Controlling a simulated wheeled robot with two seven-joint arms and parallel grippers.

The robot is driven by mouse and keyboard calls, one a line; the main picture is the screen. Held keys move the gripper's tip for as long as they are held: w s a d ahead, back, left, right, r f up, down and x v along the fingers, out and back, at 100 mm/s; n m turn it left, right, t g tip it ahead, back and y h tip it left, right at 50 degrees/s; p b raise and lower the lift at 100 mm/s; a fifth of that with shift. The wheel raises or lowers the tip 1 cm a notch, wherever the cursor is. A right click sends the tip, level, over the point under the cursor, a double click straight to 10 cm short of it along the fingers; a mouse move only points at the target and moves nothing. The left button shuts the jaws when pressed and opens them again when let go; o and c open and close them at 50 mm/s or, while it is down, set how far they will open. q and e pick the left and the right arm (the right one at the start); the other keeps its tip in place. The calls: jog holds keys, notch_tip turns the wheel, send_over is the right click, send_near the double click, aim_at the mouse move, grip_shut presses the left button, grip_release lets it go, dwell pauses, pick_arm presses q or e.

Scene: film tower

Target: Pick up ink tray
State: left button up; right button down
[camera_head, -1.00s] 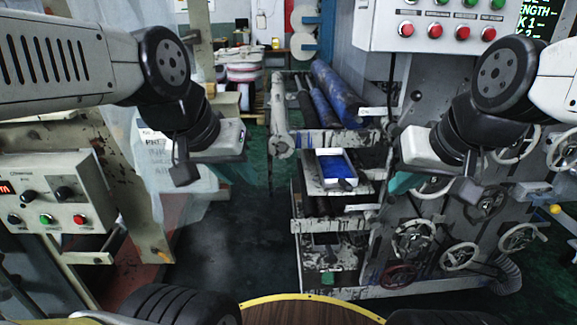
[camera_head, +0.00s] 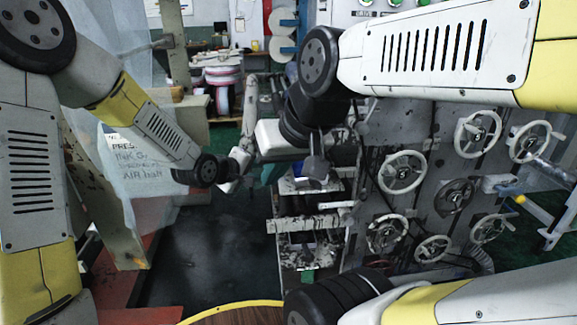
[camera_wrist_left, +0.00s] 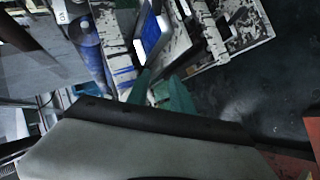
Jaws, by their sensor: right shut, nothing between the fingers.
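The ink tray (camera_wrist_left: 153,36), a narrow white-rimmed tray with a blue inside, shows at the top of the left wrist view, near the press frame.
The press has several handwheels (camera_head: 402,172) on its right side. A blue roller (camera_wrist_left: 88,42) lies near the tray in the left wrist view. The dark floor (camera_head: 215,255) left of the press is clear. A translucent sheet (camera_head: 130,160) hangs at left.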

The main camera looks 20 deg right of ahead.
aim_at(311, 183)
pick_arm(q)
jog(key=d+f+n+h, duration=0.1)
jog(key=d+f, duration=0.1)
jog(key=d, duration=0.4)
jog(key=d+f+n+h, duration=0.1)
jog(key=d+f, duration=0.2)
jog(key=d, duration=0.3)
jog(key=d+f+n+h, duration=0.2)
jog(key=d+f, duration=0.1)
jog(key=d, duration=0.3)
jog(key=shift+d+f, duration=0.2)
jog(key=shift+d, duration=0.1)
grip_shut()
dwell(0.5)
